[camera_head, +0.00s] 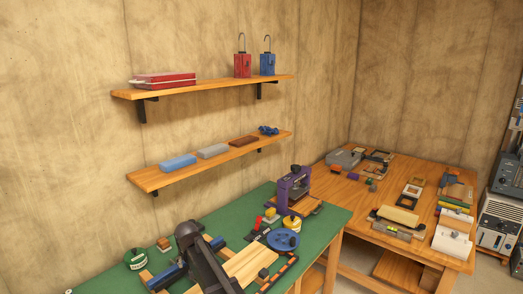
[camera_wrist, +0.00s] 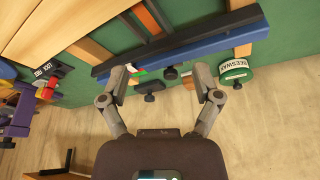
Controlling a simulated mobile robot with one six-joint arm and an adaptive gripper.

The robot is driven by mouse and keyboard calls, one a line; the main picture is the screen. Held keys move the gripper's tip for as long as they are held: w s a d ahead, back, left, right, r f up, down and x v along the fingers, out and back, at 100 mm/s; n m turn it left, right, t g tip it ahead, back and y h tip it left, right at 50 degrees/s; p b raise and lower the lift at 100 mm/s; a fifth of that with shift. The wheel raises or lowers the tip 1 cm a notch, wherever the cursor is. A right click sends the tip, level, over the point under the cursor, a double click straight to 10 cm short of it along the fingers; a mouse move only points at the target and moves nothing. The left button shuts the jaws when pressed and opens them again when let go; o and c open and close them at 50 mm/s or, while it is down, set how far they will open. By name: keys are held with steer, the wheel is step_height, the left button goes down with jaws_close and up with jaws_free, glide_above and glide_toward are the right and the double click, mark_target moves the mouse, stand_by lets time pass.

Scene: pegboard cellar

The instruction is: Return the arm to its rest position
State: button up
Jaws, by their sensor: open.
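My gripper (camera_wrist: 160,84) is open in the wrist view, its two grey fingers spread apart with nothing held between them. The fingertips appear near the edge of the green-topped bench (camera_wrist: 282,55); the distance to it is hard to judge. A long black bar with a blue bar (camera_wrist: 205,47) lies across the bench beyond the fingertips. In the head view, a dark link of my arm crosses the front of the green bench (camera_head: 222,210). My gripper cannot be made out there.
A green beeswax tin (camera_wrist: 235,72) stands right of the fingers. A purple press (camera_head: 293,188) and blue disc (camera_head: 283,240) are on the bench. Two wooden shelves (camera_head: 135,94) (camera_head: 140,182) hang on the wall behind. A cluttered wooden table (camera_head: 340,205) stands right.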

steer(key=s+d+f+m+g+b, duration=0.1)
steer(key=s+d, duration=0.2)
steer(key=d, duration=0.6)
steer(key=s+d+f+m+h+b, duration=0.1)
steer(key=s+d+f, duration=0.1)
steer(key=d, duration=0.7)
steer(key=s+d+f+m+g+b, duration=0.1)
steer(key=s+d, duration=0.2)
steer(key=d, duration=0.5)
steer(key=s+d+f+m+g+b, duration=0.1)
steer(key=s+d+f+b, duration=0.1)
steer(key=s+d, duration=1.1)
steer(key=d, duration=0.3)
steer(key=shift+d+f+m+g+b, duration=0.25)
steer(key=shift+f+m+g+b, duration=0.05)
steer(key=shift+f+m+g, duration=0.1)
